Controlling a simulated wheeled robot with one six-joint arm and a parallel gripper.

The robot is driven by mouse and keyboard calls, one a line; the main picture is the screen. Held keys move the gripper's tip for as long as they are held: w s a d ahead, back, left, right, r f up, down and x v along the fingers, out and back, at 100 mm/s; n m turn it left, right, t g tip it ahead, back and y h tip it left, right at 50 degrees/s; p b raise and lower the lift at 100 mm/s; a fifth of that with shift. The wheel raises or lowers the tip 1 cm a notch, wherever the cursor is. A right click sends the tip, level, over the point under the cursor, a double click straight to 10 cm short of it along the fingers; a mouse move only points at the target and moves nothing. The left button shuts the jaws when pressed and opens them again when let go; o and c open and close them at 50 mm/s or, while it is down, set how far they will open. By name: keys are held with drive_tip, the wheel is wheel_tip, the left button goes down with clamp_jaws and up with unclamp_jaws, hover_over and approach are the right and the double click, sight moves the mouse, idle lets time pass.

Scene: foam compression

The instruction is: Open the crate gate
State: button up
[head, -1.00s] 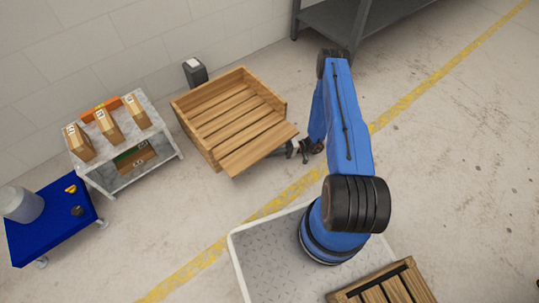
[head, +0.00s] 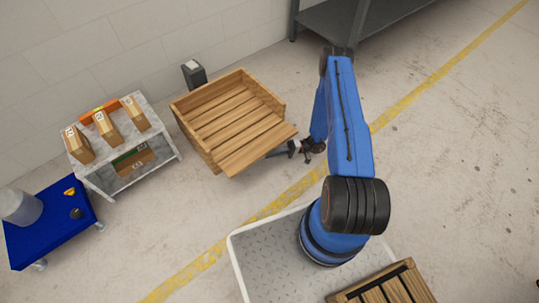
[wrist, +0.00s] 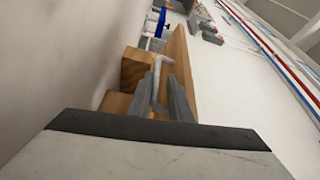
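The wooden crate (head: 185,134) stands on the floor in the middle of the head view, its slatted inside empty. Its gate, a plank panel (head: 258,148) on the near side, leans outward at a slant. My gripper (head: 283,150) is low at the right end of this panel, its fingers partly hidden and small in the head view. In the wrist view my gripper (wrist: 162,88) has its two grey fingers apart, one on each side of a bent grey handle (wrist: 157,75). A wooden board (wrist: 182,62) runs just beyond the right finger. Whether a finger touches the handle is unclear.
A grey shelf (head: 165,168) with several cardboard boxes stands left of the crate, and a blue cart (head: 45,240) further left. A dark bin (head: 193,76) is behind the crate. Open floor lies right of the yellow line (head: 420,92).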

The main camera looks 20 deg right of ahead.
drive_tip(key=d, duration=1.1)
drive_tip(key=s+d, duration=0.1)
drive_tip(key=d, duration=0.4)
drive_tip(key=shift+d+f, duration=0.2)
drive_tip(key=shift+f, duration=0.2)
